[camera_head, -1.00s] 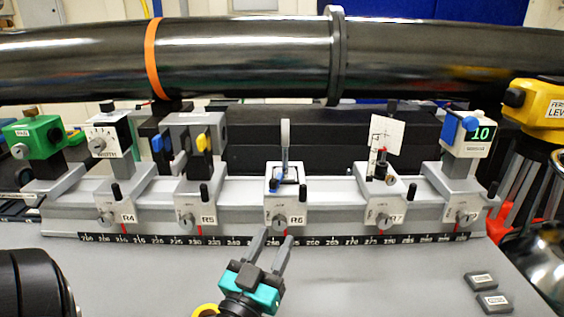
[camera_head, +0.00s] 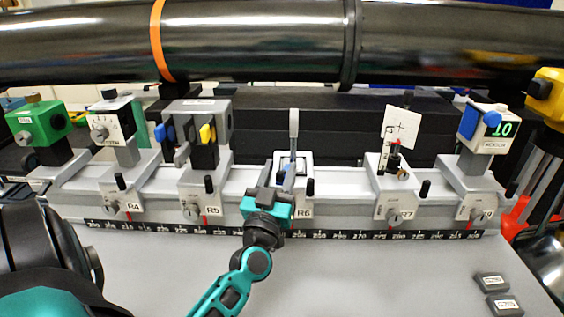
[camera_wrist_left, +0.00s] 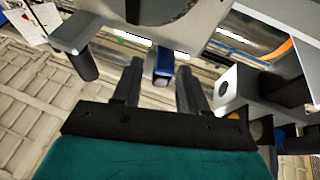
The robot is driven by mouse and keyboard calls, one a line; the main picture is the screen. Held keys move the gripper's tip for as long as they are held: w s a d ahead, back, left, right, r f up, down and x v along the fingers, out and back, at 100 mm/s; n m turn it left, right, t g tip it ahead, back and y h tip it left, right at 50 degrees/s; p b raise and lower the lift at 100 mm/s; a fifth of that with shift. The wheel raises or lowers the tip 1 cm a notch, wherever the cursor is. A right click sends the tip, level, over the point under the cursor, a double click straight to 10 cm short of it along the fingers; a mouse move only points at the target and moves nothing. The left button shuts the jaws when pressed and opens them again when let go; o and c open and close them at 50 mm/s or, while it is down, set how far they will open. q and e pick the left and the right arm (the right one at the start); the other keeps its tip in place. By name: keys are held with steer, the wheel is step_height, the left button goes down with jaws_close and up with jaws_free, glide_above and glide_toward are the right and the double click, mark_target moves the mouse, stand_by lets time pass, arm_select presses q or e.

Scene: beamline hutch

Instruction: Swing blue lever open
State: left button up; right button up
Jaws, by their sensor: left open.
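A blue lever (camera_wrist_left: 163,64) shows in the left wrist view, on the underside of a grey-white mount (camera_wrist_left: 165,22). In the head view this is the R6 mount (camera_head: 306,186) at the middle of the rail; my gripper largely hides the lever there. My left gripper (camera_head: 279,176) reaches up to the front of R6. In the left wrist view its two fingers (camera_wrist_left: 160,70) are apart, one on each side of the lever, with visible gaps. Whether either finger touches it I cannot tell. My right gripper is not in view.
Left of R6 stands the R5 mount (camera_head: 204,190), with a blue knob (camera_head: 160,132) and a yellow one (camera_head: 207,133). R7 (camera_head: 395,195), bearing a white card (camera_head: 401,127), stands to the right. A dark pipe (camera_head: 260,48) runs behind. The front tabletop (camera_head: 370,275) is mostly clear.

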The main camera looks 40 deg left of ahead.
arm_select(q)
steer(key=shift+x, duration=1.15)
steer(key=shift+c, duration=0.4)
jaws_close()
